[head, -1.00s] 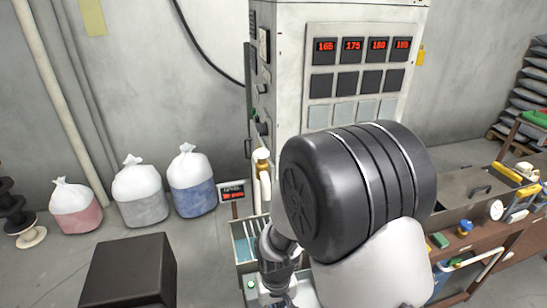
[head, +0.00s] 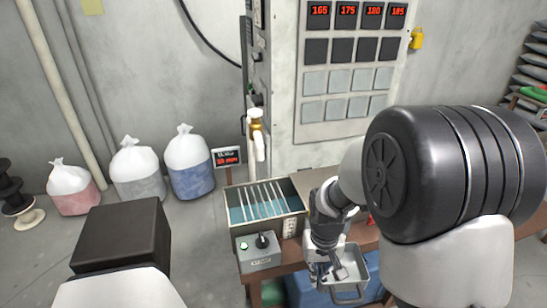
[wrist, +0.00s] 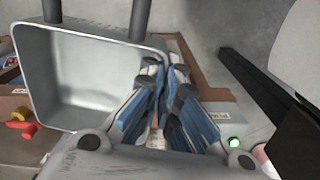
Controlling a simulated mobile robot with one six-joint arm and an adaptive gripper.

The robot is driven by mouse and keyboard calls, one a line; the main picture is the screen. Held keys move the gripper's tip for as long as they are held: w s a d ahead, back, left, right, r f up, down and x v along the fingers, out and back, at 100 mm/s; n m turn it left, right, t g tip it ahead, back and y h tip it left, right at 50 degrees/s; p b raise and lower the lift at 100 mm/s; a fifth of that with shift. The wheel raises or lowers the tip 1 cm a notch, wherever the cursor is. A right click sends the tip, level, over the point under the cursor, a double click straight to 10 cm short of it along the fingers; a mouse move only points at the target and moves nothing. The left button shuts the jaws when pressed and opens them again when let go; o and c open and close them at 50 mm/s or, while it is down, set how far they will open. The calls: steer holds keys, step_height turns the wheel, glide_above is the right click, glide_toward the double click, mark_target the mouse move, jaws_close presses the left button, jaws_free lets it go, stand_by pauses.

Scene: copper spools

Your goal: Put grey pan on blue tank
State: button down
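The grey pan (head: 352,266) is a shallow metal tray with a loop handle, at bottom centre in the head view. It fills the left of the wrist view (wrist: 85,75). My gripper (head: 322,268) is at the pan's left side. Its blue-padded fingers (wrist: 164,80) are close together at the pan's right rim and seem shut on it; the exact contact is partly hidden. A blue box-like body (head: 302,291), which looks like the blue tank, shows behind and below the pan, beneath the bench edge. The pan overlaps it in view; I cannot tell whether they touch.
A water trough (head: 236,221) with white strands stands on the bench, with a grey control box (head: 259,258) showing a green light in front. A cabinet with red displays (head: 346,15) stands behind. Filled bags (head: 189,178) stand at left. My arm hides the right.

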mark_target(327, 278)
steer(key=shift+w+d+f+b, duration=0.15)
steer(key=shift+d+f+b, duration=0.05)
steer(key=shift+d, duration=0.25)
steer(key=shift+w+d+f+b, duration=0.1)
steer(key=shift+d+f+b, duration=0.1)
steer(key=shift+d, duration=0.25)
steer(key=shift+d+r+m, duration=0.2)
steer(key=shift+d+m, duration=0.1)
steer(key=shift+d, duration=0.3)
